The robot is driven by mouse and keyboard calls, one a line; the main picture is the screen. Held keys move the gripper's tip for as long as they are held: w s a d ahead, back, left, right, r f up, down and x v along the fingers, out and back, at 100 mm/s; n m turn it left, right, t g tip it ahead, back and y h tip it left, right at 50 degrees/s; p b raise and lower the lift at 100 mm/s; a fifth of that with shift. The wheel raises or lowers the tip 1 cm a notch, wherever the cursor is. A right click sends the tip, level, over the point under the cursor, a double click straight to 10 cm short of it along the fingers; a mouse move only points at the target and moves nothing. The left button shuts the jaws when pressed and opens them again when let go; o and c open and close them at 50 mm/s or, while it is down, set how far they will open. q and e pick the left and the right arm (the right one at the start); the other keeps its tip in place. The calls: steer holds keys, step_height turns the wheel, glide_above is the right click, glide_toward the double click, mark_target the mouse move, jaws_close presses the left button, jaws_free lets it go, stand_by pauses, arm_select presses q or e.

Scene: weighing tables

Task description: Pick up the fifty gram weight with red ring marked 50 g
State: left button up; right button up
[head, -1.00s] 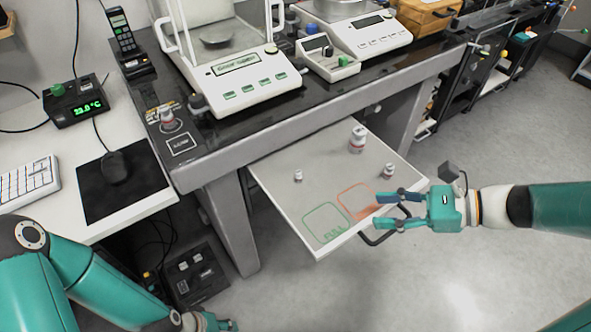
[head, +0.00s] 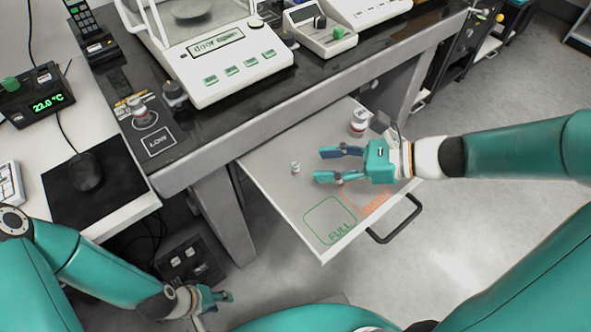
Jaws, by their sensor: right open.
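Small metal weights with reddish bands stand on the pulled-out drawer (head: 285,205). A small one (head: 296,168) stands upright on its left side. A larger one (head: 359,122) stands at the back right. A third, seen earlier at the right, is hidden by my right gripper. Another weight with a red band (head: 142,113) stands on the bench by the LOW label. Their markings are too small to read, so I cannot tell which is 50 g. My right gripper (head: 324,165) is open and empty, fingers pointing left toward the small weight, apart from it. My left gripper (head: 222,298) is low at the bottom left; its jaws are unclear.
The drawer has a green FULL square (head: 330,220), an orange marked square (head: 366,203) partly covered by my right gripper, and a black handle (head: 398,222). A balance (head: 228,65) stands on the bench above, its display reading door open. Open floor lies to the right.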

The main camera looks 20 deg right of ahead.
mark_target(295, 165)
steer(key=shift+x, duration=1.25)
steer(key=b+x, duration=0.2)
steer(key=x, duration=0.2)
steer(key=shift+d+f, duration=0.15)
steer(key=shift+f, duration=0.05)
steer(key=shift+w+a+f, duration=0.15)
steer(key=shift+w+a, duration=0.2)
steer(key=shift+a, duration=0.1)
jaws_close()
